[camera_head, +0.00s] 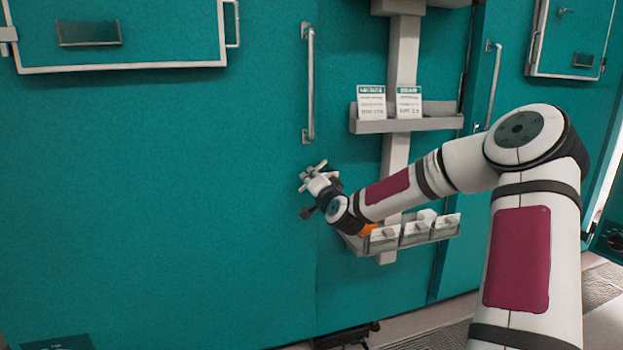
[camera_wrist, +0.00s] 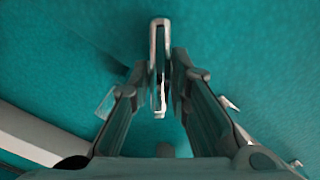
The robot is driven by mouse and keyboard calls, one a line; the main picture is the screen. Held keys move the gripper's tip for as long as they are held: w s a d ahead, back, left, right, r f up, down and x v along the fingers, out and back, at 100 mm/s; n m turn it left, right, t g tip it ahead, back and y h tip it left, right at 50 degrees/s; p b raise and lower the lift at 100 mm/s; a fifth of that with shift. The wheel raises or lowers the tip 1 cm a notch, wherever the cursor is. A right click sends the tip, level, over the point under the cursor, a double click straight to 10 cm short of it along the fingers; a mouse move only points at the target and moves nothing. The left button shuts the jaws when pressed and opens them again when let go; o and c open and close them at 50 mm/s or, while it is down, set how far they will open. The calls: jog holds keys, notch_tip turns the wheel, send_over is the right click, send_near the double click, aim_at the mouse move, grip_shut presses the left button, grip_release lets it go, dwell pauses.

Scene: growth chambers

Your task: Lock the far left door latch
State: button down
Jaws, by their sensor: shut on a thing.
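My gripper (camera_head: 312,172) is at the teal door front in the head view, just below the lower end of a long vertical metal handle (camera_head: 309,85). In the wrist view its two dark fingers (camera_wrist: 165,75) are closed around a narrow, pale metal latch piece (camera_wrist: 160,26). The latch's top sticks out beyond the fingertips, and its lower part shows between the fingers. In the head view the latch is small and mostly hidden by my gripper. I cannot tell from these views how far it is turned.
A grey post right of my gripper carries a shelf (camera_head: 400,126) with two cards and a lower rack of clear bins (camera_head: 418,232) close beneath my forearm. A second vertical handle (camera_head: 493,85) is farther right. A framed hatch (camera_head: 150,45) is at upper left. The door surface left of my gripper is clear.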

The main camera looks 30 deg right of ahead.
jog(key=m, duration=0.4)
jog(key=shift+d+f+p, duration=0.15)
jog(key=shift+f+p, duration=0.1)
jog(key=shift+p, duration=0.1)
jog(key=shift+f+m+p, duration=0.25)
jog(key=shift+m+p, duration=0.1)
jog(key=shift+m, duration=1.45)
jog(key=c, duration=1.6)
grip_release()
jog(key=shift+s, duration=0.1)
jog(key=v, duration=1.2)
